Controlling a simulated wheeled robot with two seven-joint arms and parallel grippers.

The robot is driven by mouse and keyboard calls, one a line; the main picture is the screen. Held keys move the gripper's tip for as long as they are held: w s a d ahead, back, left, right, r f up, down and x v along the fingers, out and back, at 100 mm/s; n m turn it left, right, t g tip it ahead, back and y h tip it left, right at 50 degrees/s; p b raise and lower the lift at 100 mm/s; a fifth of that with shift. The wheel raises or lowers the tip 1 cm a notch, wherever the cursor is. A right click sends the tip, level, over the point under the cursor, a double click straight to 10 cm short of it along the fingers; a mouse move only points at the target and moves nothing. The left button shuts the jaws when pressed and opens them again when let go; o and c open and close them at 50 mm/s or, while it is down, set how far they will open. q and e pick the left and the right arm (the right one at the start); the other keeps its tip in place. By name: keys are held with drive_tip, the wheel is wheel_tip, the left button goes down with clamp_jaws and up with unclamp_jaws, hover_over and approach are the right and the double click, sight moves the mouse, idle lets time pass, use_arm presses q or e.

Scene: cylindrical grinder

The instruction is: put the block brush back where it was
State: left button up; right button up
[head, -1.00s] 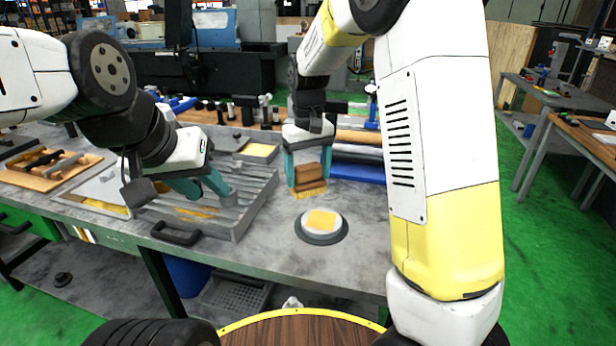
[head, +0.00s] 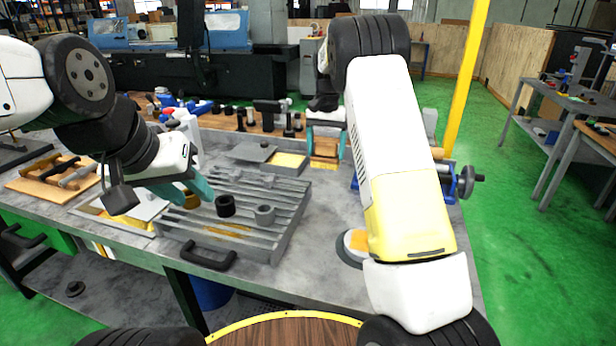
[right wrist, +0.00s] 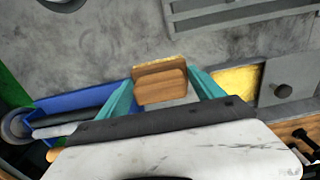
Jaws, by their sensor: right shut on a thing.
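The block brush (head: 325,147), a brown wooden block with yellow bristles, is between the fingers of my right gripper (head: 325,156) over the back part of the bench. In the right wrist view the brush (right wrist: 160,85) sits between the two teal fingers of the gripper (right wrist: 163,86). It appears held above the grey bench top; its exact height is hard to tell. My left gripper (head: 186,190) is over the left side of the ribbed grey tray, its teal fingers apart. A brass-coloured ring (head: 191,201) shows near those fingers; I see no grip on it.
The ribbed tray (head: 292,236) carries a dark ring (head: 225,205) and a grey ring (head: 265,214). A yellow-lined box (head: 289,161) stands left of the brush. A blue tray (right wrist: 75,103) with rods lies on its other side. A round pad (head: 350,247) is partly behind my right arm.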

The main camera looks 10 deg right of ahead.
wheel_tip(320, 180, down, 9)
idle(0.4)
drive_tip(key=shift+f, duration=0.1)
drive_tip(key=o, duration=1.3)
